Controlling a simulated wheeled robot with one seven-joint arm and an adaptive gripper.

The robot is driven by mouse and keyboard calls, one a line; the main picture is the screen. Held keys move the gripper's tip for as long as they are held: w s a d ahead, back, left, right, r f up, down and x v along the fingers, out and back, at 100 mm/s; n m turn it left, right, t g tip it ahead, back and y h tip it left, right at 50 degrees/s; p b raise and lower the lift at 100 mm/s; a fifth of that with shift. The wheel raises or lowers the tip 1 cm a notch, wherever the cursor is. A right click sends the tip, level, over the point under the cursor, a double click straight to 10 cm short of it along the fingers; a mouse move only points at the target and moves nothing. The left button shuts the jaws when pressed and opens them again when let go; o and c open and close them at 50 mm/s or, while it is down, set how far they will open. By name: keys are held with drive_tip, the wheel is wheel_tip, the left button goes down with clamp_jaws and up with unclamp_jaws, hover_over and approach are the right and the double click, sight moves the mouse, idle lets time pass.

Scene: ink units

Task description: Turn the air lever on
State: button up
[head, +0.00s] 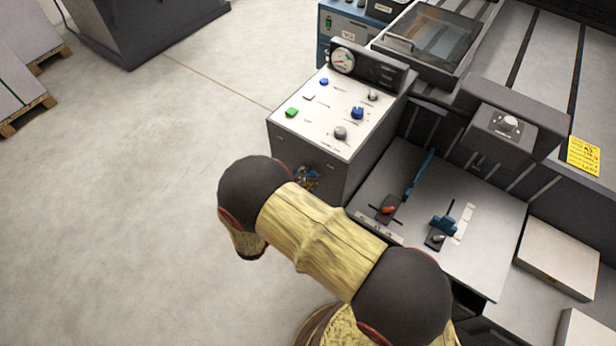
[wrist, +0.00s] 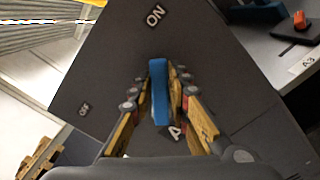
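The air lever is a blue handle (wrist: 159,92) on the dark side face of a cabinet (wrist: 95,75) in the wrist view. Its upper end points roughly toward the white ON label (wrist: 155,15). A small OFF label (wrist: 84,108) lies to the left, and a partly covered label starting with A (wrist: 175,132) lies below. My gripper (wrist: 161,78) has one yellow-and-black finger on each side of the handle, close against it, and looks shut on it.
A control panel (head: 318,130) with a gauge (head: 343,60), buttons and knobs tops the cabinet. To its right, a lower panel has an orange-tipped lever (head: 388,208) and a blue-handled lever (head: 443,224). Pallets (head: 25,115) stand far left. The floor (head: 120,200) on the left is clear.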

drive_tip(key=o, duration=0.4)
drive_tip(key=v, duration=1.2)
idle(0.5)
